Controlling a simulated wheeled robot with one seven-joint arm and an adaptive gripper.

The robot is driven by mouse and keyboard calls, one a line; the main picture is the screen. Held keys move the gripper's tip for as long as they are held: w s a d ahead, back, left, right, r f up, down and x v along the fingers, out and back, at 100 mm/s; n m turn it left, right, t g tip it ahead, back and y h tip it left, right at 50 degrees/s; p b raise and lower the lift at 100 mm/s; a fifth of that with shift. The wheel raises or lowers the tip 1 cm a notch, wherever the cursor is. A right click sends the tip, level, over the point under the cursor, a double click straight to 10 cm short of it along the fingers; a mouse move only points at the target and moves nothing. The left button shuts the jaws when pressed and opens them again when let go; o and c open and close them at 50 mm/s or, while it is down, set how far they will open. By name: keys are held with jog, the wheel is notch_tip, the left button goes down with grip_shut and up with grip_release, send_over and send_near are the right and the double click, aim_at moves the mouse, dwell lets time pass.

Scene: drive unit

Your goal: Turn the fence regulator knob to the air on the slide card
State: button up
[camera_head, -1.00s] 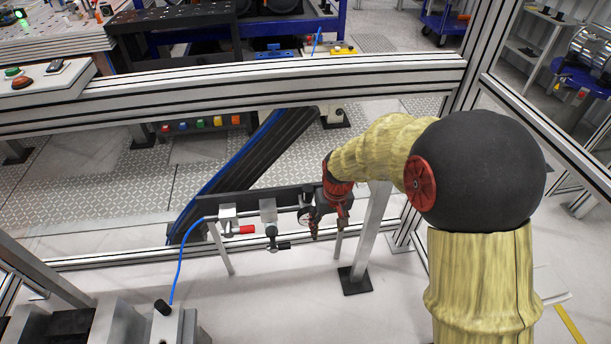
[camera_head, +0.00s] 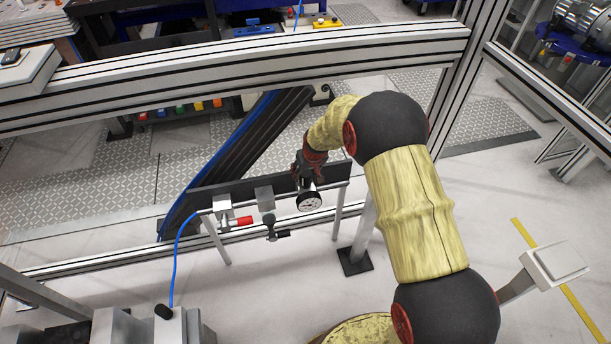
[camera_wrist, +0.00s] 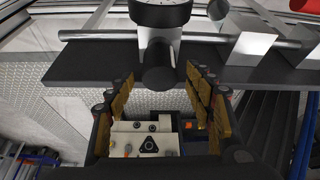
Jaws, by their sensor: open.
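The regulator shows a white-faced pressure gauge (camera_head: 309,202) at the right end of the air line on the dark rail. In the wrist view the gauge (camera_wrist: 160,12) is at the top edge, with the black cylindrical regulator knob (camera_wrist: 158,68) below it on a light body. My gripper (camera_head: 307,178) is open, right behind and above the gauge in the head view. In the wrist view its gold-padded fingers (camera_wrist: 160,88) stand left and right of the knob, with a gap on each side. The knob is hidden in the head view. I cannot make out a slide card.
A red-handled valve (camera_head: 240,221) and a dark-knobbed fitting (camera_head: 269,222) sit left of the gauge on the line. A blue hose (camera_head: 175,265) runs down at the left. The aluminium fence beam (camera_head: 230,75) crosses above. Open floor lies in front of the rail.

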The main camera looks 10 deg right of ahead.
jog(key=shift+x, duration=0.8)
jog(key=shift+c, duration=1.3)
jog(key=c, duration=0.8)
jog(key=shift+c, duration=0.5)
